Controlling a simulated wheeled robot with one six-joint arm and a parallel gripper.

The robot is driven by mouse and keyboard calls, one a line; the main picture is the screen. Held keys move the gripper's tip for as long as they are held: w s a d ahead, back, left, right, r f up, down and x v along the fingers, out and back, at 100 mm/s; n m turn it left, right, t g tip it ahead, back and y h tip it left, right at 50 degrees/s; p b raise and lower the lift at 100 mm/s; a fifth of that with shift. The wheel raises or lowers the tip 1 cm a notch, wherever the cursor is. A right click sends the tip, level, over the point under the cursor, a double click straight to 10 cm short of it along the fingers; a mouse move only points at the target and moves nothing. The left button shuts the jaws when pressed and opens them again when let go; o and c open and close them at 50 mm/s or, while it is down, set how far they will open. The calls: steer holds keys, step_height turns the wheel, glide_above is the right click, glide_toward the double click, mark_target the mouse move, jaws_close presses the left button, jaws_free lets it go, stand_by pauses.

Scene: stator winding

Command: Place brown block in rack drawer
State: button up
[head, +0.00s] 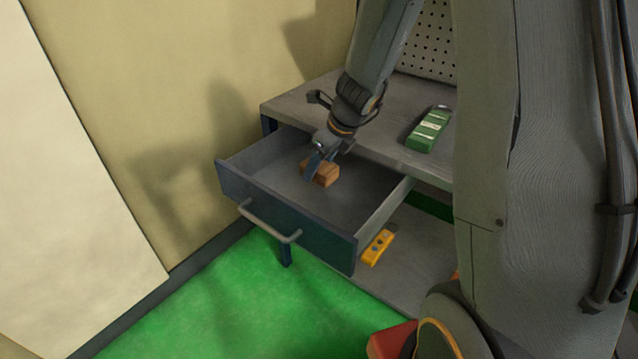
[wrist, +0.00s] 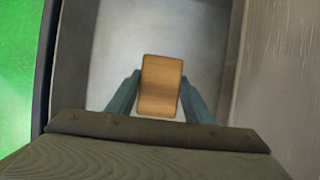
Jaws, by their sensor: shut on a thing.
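The brown block (head: 325,174) is a small wooden block, held within the open drawer's outline in the head view. It also shows in the wrist view (wrist: 161,84). My gripper (head: 316,168) is shut on it, with one finger on each side in the wrist view (wrist: 161,98). The rack drawer (head: 285,212) is pulled out, blue-grey with a bar handle, and looks otherwise empty. In the wrist view the drawer floor (wrist: 200,35) lies beneath the block. I cannot tell whether the block touches the floor.
The rack's top (head: 295,100) overhangs the drawer's back, with a green object (head: 429,129) on it. A yellow object (head: 377,247) lies on the lower shelf (head: 425,250). A wall (head: 150,110) stands close on the left. Green floor (head: 215,300) is clear in front.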

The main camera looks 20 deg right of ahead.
mark_target(319, 191)
steer(key=shift+f+b, duration=0.9)
steer(key=shift+f, duration=1.45)
steer(key=shift+f, duration=0.2)
steer(key=o, duration=1.2)
steer(key=shift+r, duration=0.15)
